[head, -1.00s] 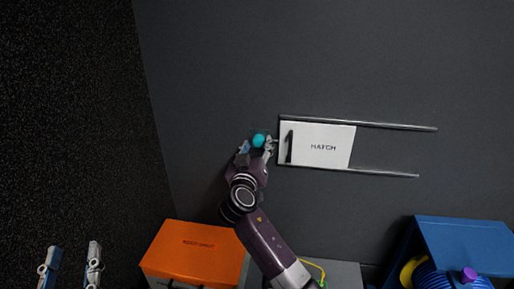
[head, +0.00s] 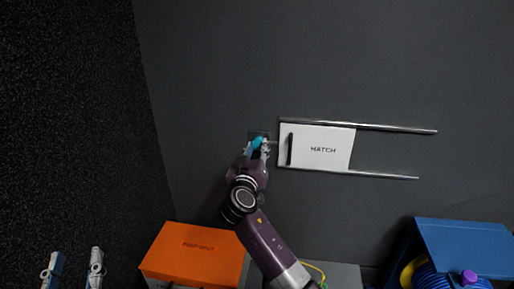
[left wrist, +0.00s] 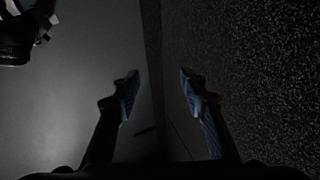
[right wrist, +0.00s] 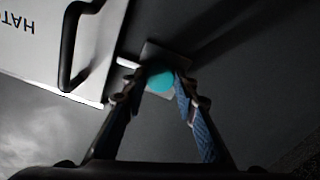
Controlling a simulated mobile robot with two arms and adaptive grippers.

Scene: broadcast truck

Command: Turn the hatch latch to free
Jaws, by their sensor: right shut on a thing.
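The hatch latch has a teal knob (head: 257,142) on a small plate on the dark wall, just left of the white hatch panel (head: 338,150). In the right wrist view the teal knob (right wrist: 161,80) sits between the fingertips, with its grey plate (right wrist: 152,53) behind it. A short pale bar (right wrist: 128,63) reaches from the plate towards the hatch edge. My right gripper (head: 257,151) is shut on the knob; it also shows in the right wrist view (right wrist: 157,90). My left gripper (head: 73,265) is open and empty at the lower left, away from the latch.
Two metal rails (head: 400,129) run along the hatch's top and bottom edges. The hatch has a black handle (head: 289,149). An orange box (head: 190,252) stands below at left, and a blue case (head: 465,245) with a coiled cable at lower right. The wall above is clear.

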